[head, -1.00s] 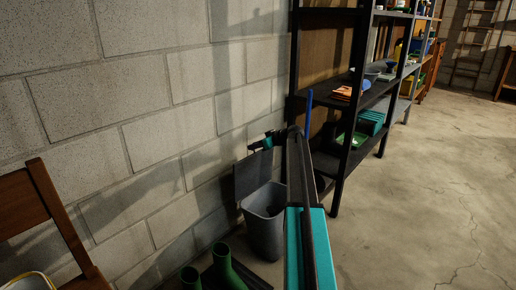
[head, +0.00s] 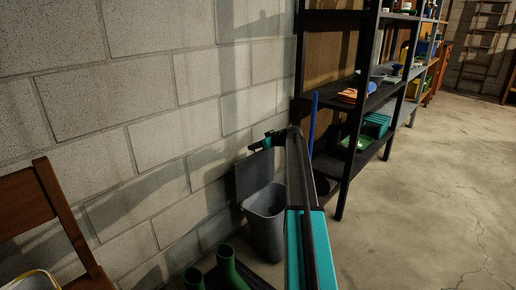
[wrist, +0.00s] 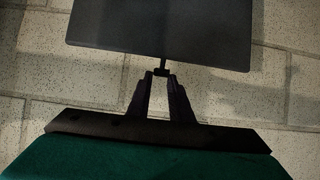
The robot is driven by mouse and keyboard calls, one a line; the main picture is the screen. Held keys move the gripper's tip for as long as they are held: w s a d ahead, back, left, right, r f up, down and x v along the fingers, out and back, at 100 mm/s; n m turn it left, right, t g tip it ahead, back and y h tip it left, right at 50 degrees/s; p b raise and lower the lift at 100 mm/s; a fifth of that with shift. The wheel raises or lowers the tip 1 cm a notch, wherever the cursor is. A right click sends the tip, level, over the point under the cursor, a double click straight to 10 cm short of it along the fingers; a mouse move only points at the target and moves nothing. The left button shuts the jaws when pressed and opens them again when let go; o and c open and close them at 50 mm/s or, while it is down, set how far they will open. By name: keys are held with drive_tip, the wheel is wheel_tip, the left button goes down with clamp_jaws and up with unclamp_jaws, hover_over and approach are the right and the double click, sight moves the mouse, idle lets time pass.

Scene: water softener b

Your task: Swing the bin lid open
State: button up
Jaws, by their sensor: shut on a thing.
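The grey bin (head: 266,226) stands on the floor by the block wall, its open top showing. Its dark grey lid (head: 255,174) stands upright at the rim's wall side. The lid also fills the top of the wrist view (wrist: 160,28). My gripper (head: 259,146) is at the lid's top edge. In the wrist view its fingertips (wrist: 161,75) are shut on a small dark tab (wrist: 162,66) that joins the lid's edge. My arm hides part of the bin's right side in the head view.
A black shelf unit (head: 340,180) stands right of the bin, with a blue pole (head: 313,125) beside it. Green boots (head: 228,268) stand in front of the bin. A wooden chair (head: 65,225) is at the left. Floor at the right is clear.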

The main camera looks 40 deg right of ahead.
drive_tip(key=shift+w+a+f, duration=0.1)
drive_tip(key=shift+w+a, duration=0.15)
drive_tip(key=shift+w, duration=0.8)
drive_tip(key=shift+w+a+f, duration=0.1)
drive_tip(key=shift+w+a, duration=0.1)
drive_tip(key=shift+w, duration=0.8)
drive_tip(key=o, duration=0.9)
drive_tip(key=shift+s, duration=0.1)
drive_tip(key=p+v, duration=0.3)
drive_tip(key=v, duration=1)
drive_tip(key=shift+s+r+p, duration=0.2)
drive_tip(key=shift+s+p, duration=0.1)
